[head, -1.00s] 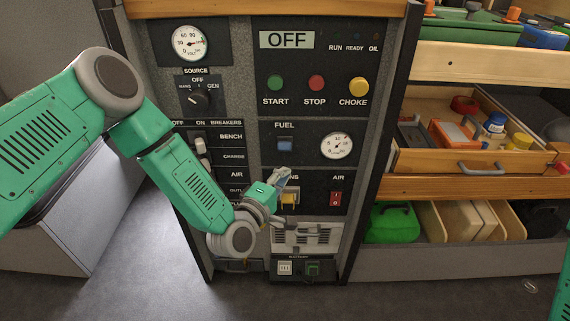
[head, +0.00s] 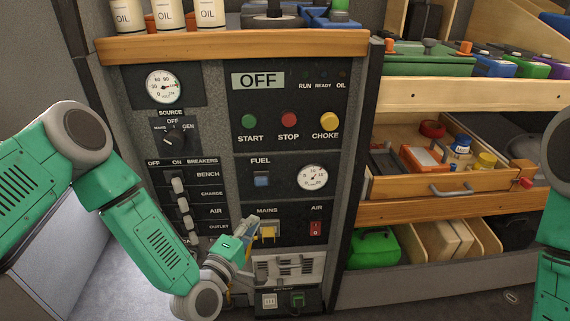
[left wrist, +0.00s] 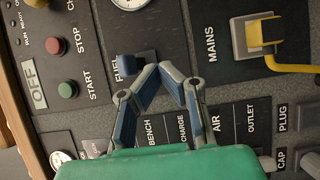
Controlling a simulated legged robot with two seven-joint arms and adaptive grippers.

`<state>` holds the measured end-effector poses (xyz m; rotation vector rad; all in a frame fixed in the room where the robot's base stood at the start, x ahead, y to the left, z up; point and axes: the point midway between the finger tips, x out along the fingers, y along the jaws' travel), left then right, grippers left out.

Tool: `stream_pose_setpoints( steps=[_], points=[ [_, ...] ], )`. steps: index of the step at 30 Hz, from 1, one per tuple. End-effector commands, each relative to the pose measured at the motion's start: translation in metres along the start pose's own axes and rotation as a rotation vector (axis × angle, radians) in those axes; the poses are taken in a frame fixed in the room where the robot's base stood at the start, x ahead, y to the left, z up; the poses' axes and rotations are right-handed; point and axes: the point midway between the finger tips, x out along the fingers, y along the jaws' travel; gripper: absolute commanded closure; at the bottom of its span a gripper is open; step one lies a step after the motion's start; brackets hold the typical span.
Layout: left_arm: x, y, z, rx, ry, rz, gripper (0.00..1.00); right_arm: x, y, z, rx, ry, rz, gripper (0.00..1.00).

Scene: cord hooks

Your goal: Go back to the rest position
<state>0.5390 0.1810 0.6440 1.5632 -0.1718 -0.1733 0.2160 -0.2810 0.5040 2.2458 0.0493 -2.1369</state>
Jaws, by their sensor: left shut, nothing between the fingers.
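My left gripper (head: 250,232) is in front of the lower part of the control panel (head: 216,122), just left of the yellow mains switch (head: 267,232). Its fingers are together with nothing between them. In the left wrist view the gripper's fingers (left wrist: 162,72) converge below the blue fuel switch (left wrist: 132,66), and the mains switch (left wrist: 262,40) is off to the right. I cannot tell the exact gap to the panel. Part of my right arm (head: 552,240) shows at the right edge of the head view; its gripper is out of the picture.
A wooden shelf unit with an open drawer (head: 400,188) juts out right of the panel. A green case (head: 374,246) sits on the shelf below. Oil cans (head: 168,15) stand on the ledge above the panel. Open floor lies in front.

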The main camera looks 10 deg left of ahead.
Motion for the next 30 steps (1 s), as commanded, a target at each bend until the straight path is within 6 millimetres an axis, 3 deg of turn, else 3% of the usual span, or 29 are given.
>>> stream_pose_setpoints(
  steps=[5, 8, 11, 14, 18, 21, 25, 30],
  points=[
    [-0.016, -0.013, 0.017, 0.102, -0.067, -0.121, 1.0, -0.011, 0.0, -0.001, 0.0, 0.0, 0.0, 0.6],
    [-0.055, -0.037, 0.038, 0.302, -0.203, -0.335, 1.0, -0.028, 0.0, -0.001, 0.0, 0.0, 0.0, 0.6],
    [-0.122, -0.064, 0.044, 0.563, -0.402, -0.598, 1.0, -0.047, 0.0, -0.003, 0.0, 0.0, 0.0, 0.6],
    [-0.194, -0.076, 0.031, 0.792, -0.606, -0.832, 1.0, -0.063, 0.001, -0.004, 0.0, 0.001, 0.0, 0.6],
    [-0.274, -0.07, 0.002, 0.998, -0.842, -1.071, 1.0, -0.078, 0.001, -0.004, 0.0, 0.0, 0.0, 0.6],
    [-0.311, -0.061, -0.015, 1.074, -0.955, -1.179, 1.0, -0.084, 0.001, -0.004, 0.0, 0.0, 0.0, 0.6],
    [-0.335, -0.054, -0.026, 1.113, -1.031, -1.247, 1.0, -0.086, 0.001, -0.004, 0.0, 0.0, 0.0, 0.6],
    [-0.339, -0.053, -0.028, 1.119, -1.045, -1.258, 1.0, -0.085, 0.001, -0.004, 0.0, 0.0, 0.0, 0.6]
  ],
)
